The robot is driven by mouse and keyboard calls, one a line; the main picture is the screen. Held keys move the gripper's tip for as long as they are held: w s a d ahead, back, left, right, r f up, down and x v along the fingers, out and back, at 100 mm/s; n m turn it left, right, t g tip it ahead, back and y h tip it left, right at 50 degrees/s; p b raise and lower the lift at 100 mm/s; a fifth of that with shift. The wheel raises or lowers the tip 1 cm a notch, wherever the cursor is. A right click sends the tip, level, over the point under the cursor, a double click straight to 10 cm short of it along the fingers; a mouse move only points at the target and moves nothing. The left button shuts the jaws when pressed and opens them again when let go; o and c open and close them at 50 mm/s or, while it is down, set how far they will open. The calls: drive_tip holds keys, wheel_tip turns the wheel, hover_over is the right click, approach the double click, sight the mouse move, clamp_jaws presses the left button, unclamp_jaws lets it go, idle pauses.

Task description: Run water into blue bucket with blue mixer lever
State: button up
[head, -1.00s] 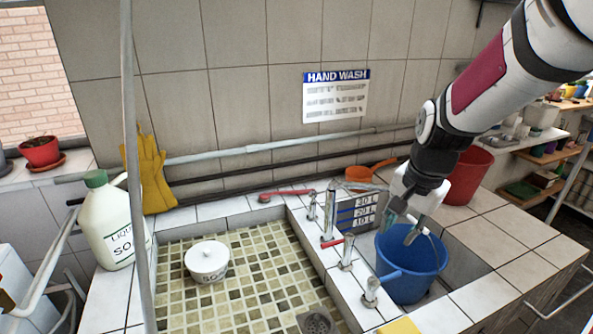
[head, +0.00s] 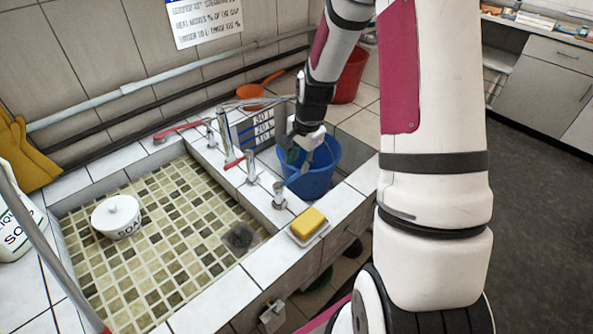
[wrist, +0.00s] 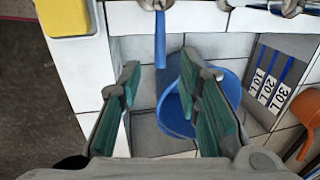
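The blue bucket (head: 318,180) stands upright in the small right basin, with my gripper (head: 299,160) over its opening. In the wrist view the bucket (wrist: 178,122) shows beyond and between my fingers, partly hidden by one. The blue mixer lever (wrist: 160,38) sticks out from a metal tap at the top of the wrist view, toward the bucket. Its free end shows in the gap between my open fingertips (wrist: 160,72), and I see no clear contact. My gripper is open and holds nothing. I cannot tell whether water is running.
A yellow sponge (head: 308,222) lies on the front ledge. Red-levered taps (head: 250,165) stand along the divider. The tiled left basin holds a white soap pot (head: 117,216). A level board (head: 258,130), an orange pan (head: 252,91) and a red bucket (head: 350,77) are behind.

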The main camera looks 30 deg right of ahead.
sight(296, 175)
drive_tip(key=shift+w+a+f, duration=0.1)
drive_tip(key=shift+w+f, duration=0.15)
drive_tip(key=shift+f, duration=1)
drive_tip(key=shift+w+f, duration=0.25)
drive_tip(key=shift+f, duration=1)
clamp_jaws()
